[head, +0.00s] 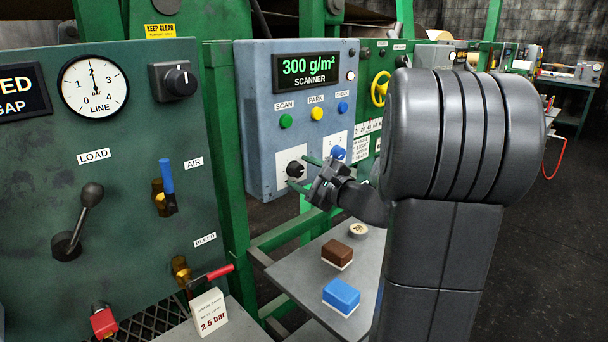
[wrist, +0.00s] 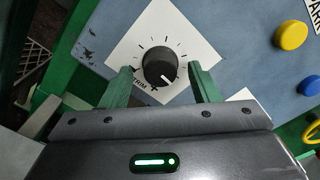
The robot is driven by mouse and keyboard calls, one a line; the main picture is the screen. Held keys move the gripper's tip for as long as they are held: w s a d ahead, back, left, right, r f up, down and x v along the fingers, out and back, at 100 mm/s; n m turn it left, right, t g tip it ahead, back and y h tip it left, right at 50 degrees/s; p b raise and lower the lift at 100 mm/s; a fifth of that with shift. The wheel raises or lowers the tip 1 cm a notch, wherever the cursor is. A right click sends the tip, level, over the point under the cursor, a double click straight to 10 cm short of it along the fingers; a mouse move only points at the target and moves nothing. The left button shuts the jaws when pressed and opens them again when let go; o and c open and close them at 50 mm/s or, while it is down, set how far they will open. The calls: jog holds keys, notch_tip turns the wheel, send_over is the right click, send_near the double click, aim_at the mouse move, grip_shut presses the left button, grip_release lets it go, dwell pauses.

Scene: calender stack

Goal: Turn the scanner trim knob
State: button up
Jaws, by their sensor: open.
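The scanner trim knob (wrist: 159,66) is a round black knob with a white pointer line, on a white dial plate with tick marks. In the head view the knob (head: 295,169) sits low on the blue-grey scanner panel (head: 262,140). My gripper (wrist: 163,80) is open, with one green finger on each side of the knob's lower part in the wrist view. I cannot tell whether the fingers touch it. In the head view my gripper (head: 306,172) reaches the knob from the right. The pointer points to lower right in the wrist view.
Scan (head: 286,121), park (head: 317,114) and check (head: 343,107) buttons sit above the knob. A blue knob (head: 338,153) is close on its right. Below, a grey shelf (head: 300,268) holds a brown block (head: 337,254) and a blue block (head: 341,296).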

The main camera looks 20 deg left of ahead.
jog(key=v, duration=1.4)
jog(key=x, duration=1.4)
